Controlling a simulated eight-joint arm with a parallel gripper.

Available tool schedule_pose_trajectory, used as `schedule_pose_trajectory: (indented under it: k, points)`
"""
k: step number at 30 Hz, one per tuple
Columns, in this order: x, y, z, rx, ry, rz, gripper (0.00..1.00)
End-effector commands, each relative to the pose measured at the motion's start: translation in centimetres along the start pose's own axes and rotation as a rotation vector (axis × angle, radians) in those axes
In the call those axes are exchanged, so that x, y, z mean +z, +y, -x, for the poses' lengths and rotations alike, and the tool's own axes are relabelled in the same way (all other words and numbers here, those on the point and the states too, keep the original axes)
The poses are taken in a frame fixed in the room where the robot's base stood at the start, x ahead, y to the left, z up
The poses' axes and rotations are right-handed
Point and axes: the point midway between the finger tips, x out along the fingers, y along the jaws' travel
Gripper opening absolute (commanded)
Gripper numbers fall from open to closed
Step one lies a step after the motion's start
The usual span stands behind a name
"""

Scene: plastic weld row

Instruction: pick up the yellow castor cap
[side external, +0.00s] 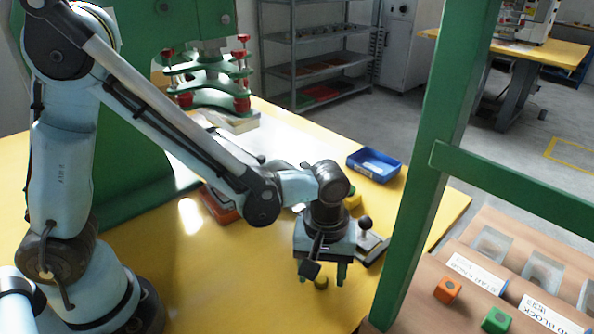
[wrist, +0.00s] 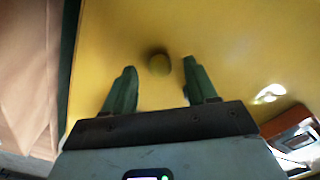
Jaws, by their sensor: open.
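The yellow castor cap (side external: 321,283) is a small round piece on the yellow table, below my gripper (side external: 323,273) in the side view. The fingers are apart with nothing held, and I see gaps on both sides of the cap. In the side view the fingers point down; their exact height above the cap is hard to judge.
A green post (side external: 437,150) and a sloped rack with an orange cube (side external: 447,290) and a green cube (side external: 497,320) stand at right. A blue bin (side external: 374,164), a yellow block (side external: 352,199) and a red-orange tray (side external: 219,206) are behind my gripper. The front table is clear.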

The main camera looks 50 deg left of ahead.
Motion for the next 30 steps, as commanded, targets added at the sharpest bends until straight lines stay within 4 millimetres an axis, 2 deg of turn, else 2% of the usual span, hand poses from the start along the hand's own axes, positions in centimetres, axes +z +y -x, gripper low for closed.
schedule_pose_trajectory:
  k: [4, 11, 22, 30]
  points:
    - [0.00, -0.02, -0.73, 0.000, 0.000, 0.000, 0.57]
    - [0.00, -0.03, -0.76, 0.000, 0.000, 0.000, 0.56]
    - [-0.01, -0.03, -0.73, 0.000, 0.000, 0.000, 0.00]
    - [-0.01, -0.02, -0.66, 0.000, 0.000, 0.000, 0.00]
